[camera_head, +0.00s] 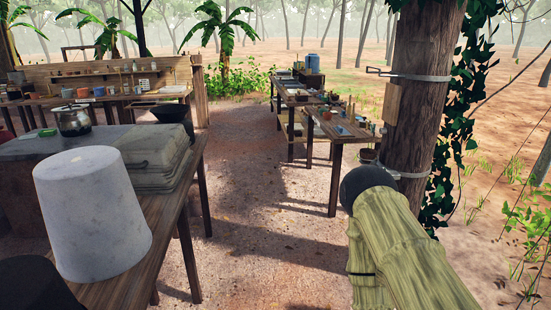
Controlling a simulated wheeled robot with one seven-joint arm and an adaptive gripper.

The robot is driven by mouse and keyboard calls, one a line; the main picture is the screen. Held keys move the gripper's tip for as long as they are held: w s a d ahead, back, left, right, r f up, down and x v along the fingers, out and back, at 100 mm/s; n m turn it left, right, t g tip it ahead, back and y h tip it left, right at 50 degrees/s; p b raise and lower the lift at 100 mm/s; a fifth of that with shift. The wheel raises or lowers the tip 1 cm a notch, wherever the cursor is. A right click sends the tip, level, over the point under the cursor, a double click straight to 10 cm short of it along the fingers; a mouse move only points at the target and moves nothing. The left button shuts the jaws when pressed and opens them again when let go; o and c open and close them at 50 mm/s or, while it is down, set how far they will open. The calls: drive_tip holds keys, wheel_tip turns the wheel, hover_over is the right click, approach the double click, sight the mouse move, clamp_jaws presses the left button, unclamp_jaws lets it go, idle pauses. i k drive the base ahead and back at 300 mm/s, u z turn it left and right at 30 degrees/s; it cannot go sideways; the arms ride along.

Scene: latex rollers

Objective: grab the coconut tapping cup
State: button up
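A bamboo-like piece with a dark rounded end (367,182) fills the lower right foreground. A pale grey bucket-like shape (93,213) and a folded grey stack (152,158) are at left. Cluttered wooden tables (335,160) stand in the middle distance. Bare ground lies between.

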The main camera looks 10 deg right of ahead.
sight(368, 156)
drive_tip(key=i, duration=3.35)
drive_tip(key=z, duration=1.25)
